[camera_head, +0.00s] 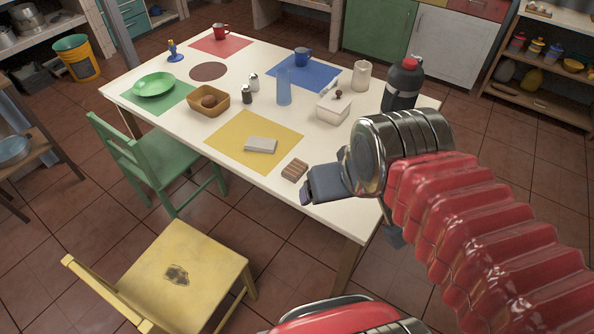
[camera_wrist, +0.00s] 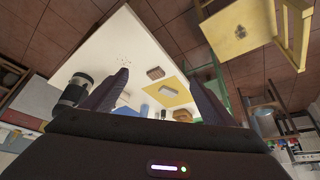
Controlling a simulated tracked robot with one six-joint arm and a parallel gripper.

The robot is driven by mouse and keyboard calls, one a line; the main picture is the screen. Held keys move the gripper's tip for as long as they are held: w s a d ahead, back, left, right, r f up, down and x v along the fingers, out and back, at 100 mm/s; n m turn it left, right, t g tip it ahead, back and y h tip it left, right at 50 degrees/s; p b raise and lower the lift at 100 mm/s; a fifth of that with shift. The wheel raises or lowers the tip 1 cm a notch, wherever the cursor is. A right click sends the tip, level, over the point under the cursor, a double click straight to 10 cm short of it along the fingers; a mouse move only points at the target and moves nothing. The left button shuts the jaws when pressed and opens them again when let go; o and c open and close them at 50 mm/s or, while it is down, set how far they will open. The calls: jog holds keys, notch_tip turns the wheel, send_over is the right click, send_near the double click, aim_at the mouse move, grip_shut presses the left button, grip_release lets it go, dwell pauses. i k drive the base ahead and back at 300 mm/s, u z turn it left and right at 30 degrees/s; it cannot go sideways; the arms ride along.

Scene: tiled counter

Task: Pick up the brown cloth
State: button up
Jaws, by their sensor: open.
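The brown cloth (camera_head: 294,169) is a small folded, striped bundle on the white table near its front edge, just right of the yellow mat. It also shows in the wrist view (camera_wrist: 155,73), beyond and between my fingers. My gripper (camera_head: 306,196) is just right of and nearer than the cloth in the head view, apart from it. In the wrist view my two fingers (camera_wrist: 160,88) are spread wide with nothing between them.
A pale grey folded cloth (camera_head: 261,145) lies on the yellow mat (camera_head: 232,128). A white lidded box (camera_head: 333,110) and a dark bottle with a red cap (camera_head: 402,84) stand behind my gripper. A yellow chair (camera_head: 180,270) and a green chair (camera_head: 155,155) stand at the table's front.

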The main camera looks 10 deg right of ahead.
aim_at(296, 169)
jog(key=k, duration=1.3)
jog(key=u, duration=0.65)
jog(key=i, duration=1.3)
jog(key=u, duration=0.15)
